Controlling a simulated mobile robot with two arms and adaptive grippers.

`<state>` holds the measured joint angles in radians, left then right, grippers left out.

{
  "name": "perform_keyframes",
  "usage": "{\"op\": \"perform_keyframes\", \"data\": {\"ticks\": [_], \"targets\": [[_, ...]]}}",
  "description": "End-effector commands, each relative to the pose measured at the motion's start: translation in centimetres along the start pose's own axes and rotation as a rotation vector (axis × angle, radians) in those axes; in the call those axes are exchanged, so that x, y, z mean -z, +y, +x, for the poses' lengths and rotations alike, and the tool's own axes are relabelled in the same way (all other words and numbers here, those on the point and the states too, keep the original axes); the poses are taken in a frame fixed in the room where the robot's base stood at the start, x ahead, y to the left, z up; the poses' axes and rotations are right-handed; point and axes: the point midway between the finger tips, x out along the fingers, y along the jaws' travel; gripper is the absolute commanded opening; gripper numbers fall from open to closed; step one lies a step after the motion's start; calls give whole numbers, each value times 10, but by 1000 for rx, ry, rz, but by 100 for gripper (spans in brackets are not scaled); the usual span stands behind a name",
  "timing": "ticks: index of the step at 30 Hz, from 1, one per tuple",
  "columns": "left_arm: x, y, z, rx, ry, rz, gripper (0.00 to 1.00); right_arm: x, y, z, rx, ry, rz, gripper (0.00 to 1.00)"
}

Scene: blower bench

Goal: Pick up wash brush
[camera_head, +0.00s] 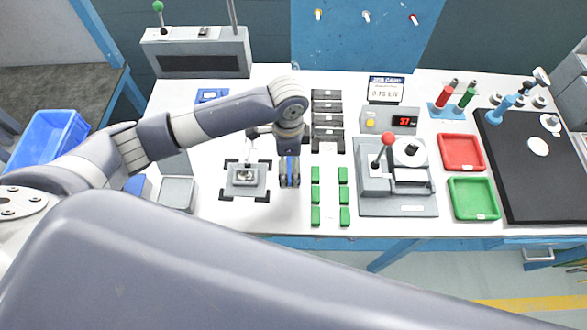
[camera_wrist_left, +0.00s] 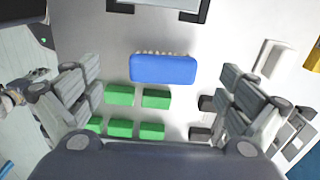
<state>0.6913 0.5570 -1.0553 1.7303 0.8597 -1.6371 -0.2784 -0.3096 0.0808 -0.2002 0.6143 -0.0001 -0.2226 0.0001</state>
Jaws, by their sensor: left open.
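The wash brush (camera_wrist_left: 163,69) is a blue rounded block with pale bristles along one long edge. In the left wrist view it lies on the white bench between my left gripper's two spread fingers, with clear gaps on both sides. My left gripper (camera_head: 290,183) points down over the bench in the head view, between the grey fixture and the green blocks. Blue shows at its fingers there, and the brush is largely hidden by the gripper. My left gripper is open and empty. My right gripper is not in view.
Green blocks (camera_wrist_left: 155,98) lie close beside the brush. A grey fixture (camera_head: 246,178) with black corner marks is to its left in the head view. Dark blocks (camera_head: 327,107) stand behind. A grey lever station (camera_head: 397,205), red tray (camera_head: 461,136) and green tray (camera_head: 452,206) are rightward.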

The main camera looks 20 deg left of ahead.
Motion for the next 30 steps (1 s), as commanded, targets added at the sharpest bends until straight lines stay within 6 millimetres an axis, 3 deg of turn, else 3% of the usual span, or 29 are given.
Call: {"op": "perform_keyframes", "data": {"ticks": [5,13,21,23,28,30], "targets": [[-2,-1,13,-2,-1,-1,98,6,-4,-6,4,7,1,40],[-6,-4,51,0,-1,-1,98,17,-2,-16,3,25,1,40],[-5,-4,56,2,1,1,98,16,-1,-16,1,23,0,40],[-5,-4,56,2,1,1,89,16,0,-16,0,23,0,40],[-5,-4,56,2,1,1,51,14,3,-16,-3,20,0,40],[-5,-4,56,2,1,1,50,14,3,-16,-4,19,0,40]]}}
